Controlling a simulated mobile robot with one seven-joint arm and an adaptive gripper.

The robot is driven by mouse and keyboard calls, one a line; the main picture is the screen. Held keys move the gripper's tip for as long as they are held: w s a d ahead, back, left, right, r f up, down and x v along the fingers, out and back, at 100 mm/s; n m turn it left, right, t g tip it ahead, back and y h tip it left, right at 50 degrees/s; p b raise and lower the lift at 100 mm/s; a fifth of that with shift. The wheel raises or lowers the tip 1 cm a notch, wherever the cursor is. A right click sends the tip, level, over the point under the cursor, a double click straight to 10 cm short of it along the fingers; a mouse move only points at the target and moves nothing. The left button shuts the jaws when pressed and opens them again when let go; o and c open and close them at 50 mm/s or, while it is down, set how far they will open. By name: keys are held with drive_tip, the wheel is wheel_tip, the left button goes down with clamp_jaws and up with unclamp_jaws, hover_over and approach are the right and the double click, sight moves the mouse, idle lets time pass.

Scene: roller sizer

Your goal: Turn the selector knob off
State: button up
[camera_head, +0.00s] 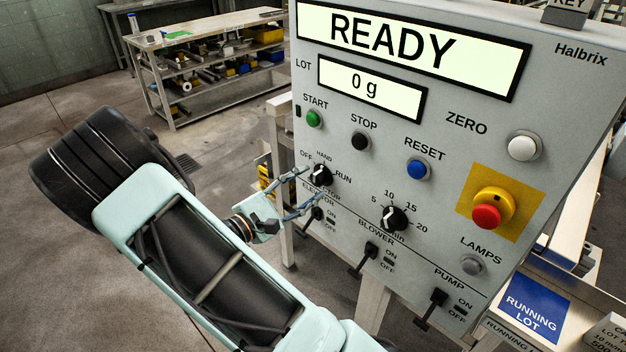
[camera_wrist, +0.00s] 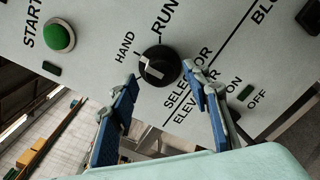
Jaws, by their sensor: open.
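The selector knob (camera_head: 321,175) is a round black knob on the grey control panel, with OFF, HAND and RUN printed around it. It also shows in the wrist view (camera_wrist: 158,66), with a pale mark on its face; which label the mark points to is hard to tell. My gripper (camera_head: 311,185) is open at the knob from the lower left. In the wrist view its blue fingers (camera_wrist: 160,78) stand on either side of the knob's lower part, the tips close to its edge. Contact cannot be told. The OFF label is not visible in the wrist view.
The green START button (camera_head: 314,118) is above the knob and the elevator switch (camera_head: 315,214) just below, near a finger. The timer dial (camera_head: 393,219) is to the right, the red emergency stop (camera_head: 487,215) farther right. The display (camera_head: 410,45) reads READY.

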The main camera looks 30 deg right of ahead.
drive_tip(key=shift+x, duration=1.25)
drive_tip(key=c, duration=1.2)
drive_tip(key=shift+o, duration=0.2)
drive_tip(key=shift+n+p, duration=0.3)
drive_tip(key=n+p, duration=0.3)
drive_tip(key=n, duration=0.2)
drive_tip(key=shift+r+n, duration=0.1)
drive_tip(key=shift+n, duration=0.2)
drive_tip(key=n+p, duration=0.3)
drive_tip(key=n, duration=0.2)
drive_tip(key=shift+n, duration=0.4)
